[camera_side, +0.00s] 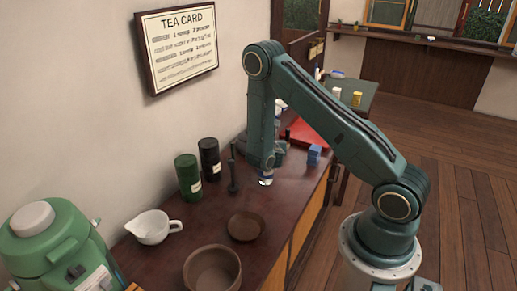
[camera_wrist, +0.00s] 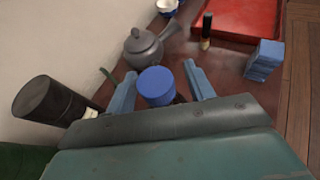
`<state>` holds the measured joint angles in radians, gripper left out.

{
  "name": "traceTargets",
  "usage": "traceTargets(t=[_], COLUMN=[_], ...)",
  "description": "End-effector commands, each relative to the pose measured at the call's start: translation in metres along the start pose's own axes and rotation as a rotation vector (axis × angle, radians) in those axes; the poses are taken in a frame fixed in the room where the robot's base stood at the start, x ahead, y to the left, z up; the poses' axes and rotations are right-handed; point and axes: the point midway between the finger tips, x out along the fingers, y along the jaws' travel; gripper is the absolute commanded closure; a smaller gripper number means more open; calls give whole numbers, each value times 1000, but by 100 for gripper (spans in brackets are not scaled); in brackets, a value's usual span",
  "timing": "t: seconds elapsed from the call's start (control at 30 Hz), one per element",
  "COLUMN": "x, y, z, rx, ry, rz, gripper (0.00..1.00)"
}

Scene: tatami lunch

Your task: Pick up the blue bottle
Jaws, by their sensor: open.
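The blue bottle (camera_wrist: 156,84) stands between the two blue fingers of my gripper (camera_wrist: 158,76) in the wrist view, its round blue top facing the camera. Gaps show between it and the fingers, which are open. In the side view my gripper (camera_side: 264,168) points down at the counter, and the lower part of the bottle (camera_side: 265,181) shows white and blue just below it. The rest of the bottle is hidden there by my arm. In the wrist view my gripper body covers the bottle's base.
A grey teapot (camera_wrist: 143,46) stands just beyond the bottle. A blue box (camera_wrist: 264,60) and red tray (camera_wrist: 236,20) are to the right. A black canister (camera_wrist: 48,101) is at left. A brown bowl (camera_side: 212,270), brown dish (camera_side: 246,226) and white pitcher (camera_side: 152,228) sit nearer the side camera.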

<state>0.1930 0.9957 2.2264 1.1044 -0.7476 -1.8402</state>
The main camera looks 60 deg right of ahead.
Motion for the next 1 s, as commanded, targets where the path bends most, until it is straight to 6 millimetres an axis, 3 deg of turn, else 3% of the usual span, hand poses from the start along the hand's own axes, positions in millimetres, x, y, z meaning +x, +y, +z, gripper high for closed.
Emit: traceTargets(t=[0.57, 0.87, 1.0], x=[4, 4, 4], y=[0, 0, 0], z=[0, 0, 1], rx=[0, 0, 0], ry=[0, 0, -2], rz=[1, 1, 1], gripper=[47, 100, 100])
